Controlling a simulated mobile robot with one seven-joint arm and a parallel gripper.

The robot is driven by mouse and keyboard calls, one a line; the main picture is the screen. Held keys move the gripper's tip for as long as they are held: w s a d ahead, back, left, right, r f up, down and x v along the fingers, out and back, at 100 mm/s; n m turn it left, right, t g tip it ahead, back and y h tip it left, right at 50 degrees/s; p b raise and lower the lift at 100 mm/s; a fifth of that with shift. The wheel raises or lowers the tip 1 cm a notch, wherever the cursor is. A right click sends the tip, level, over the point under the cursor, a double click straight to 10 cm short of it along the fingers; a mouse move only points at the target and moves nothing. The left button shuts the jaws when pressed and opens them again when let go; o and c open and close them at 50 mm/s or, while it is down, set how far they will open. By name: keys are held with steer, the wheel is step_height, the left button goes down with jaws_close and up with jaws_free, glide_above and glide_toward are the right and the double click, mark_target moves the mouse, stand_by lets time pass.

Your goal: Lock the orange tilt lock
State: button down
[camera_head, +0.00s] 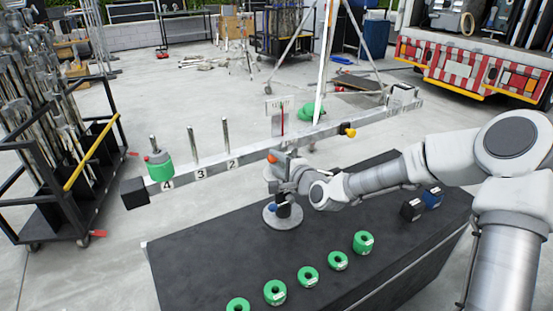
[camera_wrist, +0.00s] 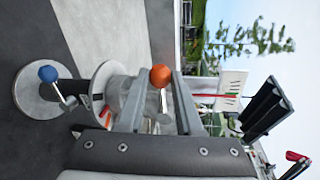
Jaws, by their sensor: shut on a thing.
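The orange tilt lock (camera_head: 272,158) is a round orange knob on the post of the balance, just under the long beam (camera_head: 215,172). My gripper (camera_head: 284,170) is at the post, shut on the orange tilt lock; in the wrist view my gripper (camera_wrist: 158,92) has a finger on each side of the knob. In the head view my wrist hides part of the post. The lock's exact lever angle is hard to tell.
A blue knob (camera_head: 270,207) sits lower on the post, above its round base (camera_head: 283,214) on a black table (camera_head: 215,255). Several green ring weights (camera_head: 308,276) lie along the front. A green weight (camera_head: 159,171) sits on the beam's peg 4. A stand cart (camera_head: 65,190) is at left.

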steer(key=shift+r, duration=0.15)
stand_by(0.4)
steer(key=c, duration=0.6)
jaws_free()
steer(key=p+v, duration=0.3)
steer(key=v, duration=1.4)
steer(key=shift+s+d, duration=0.15)
steer(key=shift+d, duration=0.05)
